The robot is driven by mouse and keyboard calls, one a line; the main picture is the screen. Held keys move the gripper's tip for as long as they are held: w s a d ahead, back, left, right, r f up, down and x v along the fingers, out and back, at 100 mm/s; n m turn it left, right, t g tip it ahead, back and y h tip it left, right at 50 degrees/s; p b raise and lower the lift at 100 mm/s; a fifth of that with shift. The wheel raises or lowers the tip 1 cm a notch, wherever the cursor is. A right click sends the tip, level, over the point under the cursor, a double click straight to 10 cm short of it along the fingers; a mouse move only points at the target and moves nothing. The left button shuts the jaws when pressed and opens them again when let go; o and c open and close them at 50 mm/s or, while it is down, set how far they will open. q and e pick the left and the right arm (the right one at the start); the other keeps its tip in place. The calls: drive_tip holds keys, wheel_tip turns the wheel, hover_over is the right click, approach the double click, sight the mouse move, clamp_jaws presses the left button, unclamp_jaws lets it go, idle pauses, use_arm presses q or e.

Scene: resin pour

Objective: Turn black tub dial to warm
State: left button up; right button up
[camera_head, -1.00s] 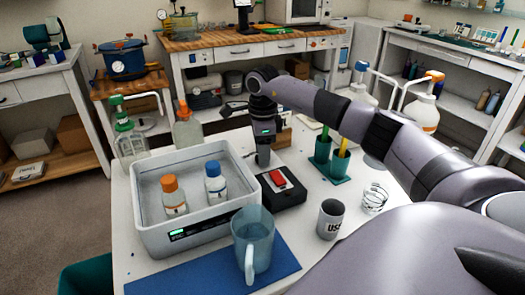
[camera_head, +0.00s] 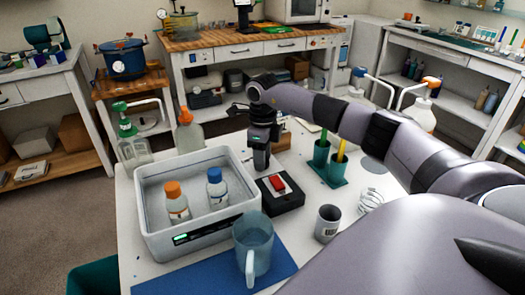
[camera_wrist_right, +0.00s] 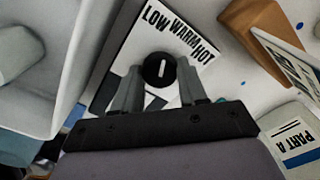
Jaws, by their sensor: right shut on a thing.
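The dial (camera_wrist_right: 159,70) is a round black knob with a white pointer line. It sits on a white plate (camera_wrist_right: 130,62) marked LOW, WARM and HOT in the right wrist view. The line stands nearly upright in that picture, toward the LOW and WARM side. My right gripper (camera_wrist_right: 159,80) has a finger on each side of the dial and is shut on it. In the head view my right gripper (camera_head: 261,167) points down between the pale tub (camera_head: 205,240) and a black box with a red switch (camera_head: 285,203); the dial is hidden there. My left gripper is out of view.
The tub holds an orange-capped bottle (camera_head: 177,203) and a blue-capped bottle (camera_head: 217,190). A clear jug (camera_head: 254,245) stands on a blue mat (camera_head: 190,280) in front. A grey mug (camera_head: 327,222) and green holders (camera_head: 322,158) stand to the right.

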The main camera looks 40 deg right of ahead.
drive_tip(key=shift+r+m+p, duration=0.1)
drive_tip(key=shift+m+p, duration=0.85)
drive_tip(key=shift+m, duration=1.35)
drive_tip(key=o, duration=1)
drive_tip(key=shift+o, duration=0.2)
wheel_tip(320, 180, up, 7)
drive_tip(key=shift+r, duration=0.1)
